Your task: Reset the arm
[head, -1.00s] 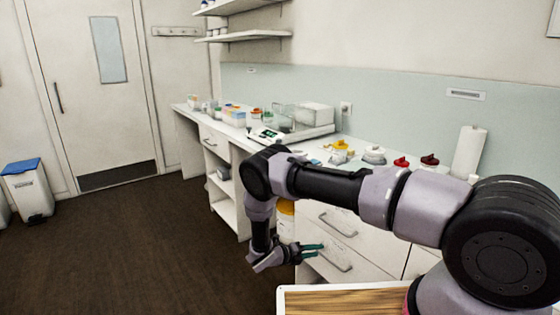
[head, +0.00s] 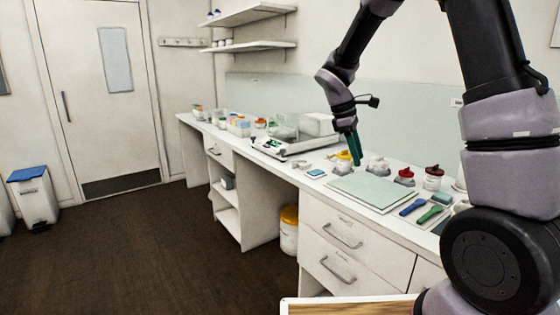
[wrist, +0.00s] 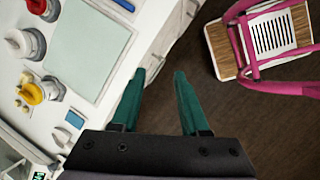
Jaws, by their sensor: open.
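My gripper (head: 354,148) hangs from my raised arm above the white counter in the head view, fingers pointing down. In the wrist view my gripper (wrist: 163,73) shows two green fingers spread apart with nothing between them. Below the fingers are the counter's front edge, the drawer fronts and the dark floor.
The counter (head: 315,187) holds a pale green mat (head: 378,191), a blue spatula (head: 412,207), a green spatula (head: 430,214), a balance (head: 285,146) and several lidded jars. A yellow-lidded bin (head: 289,230) stands under it.

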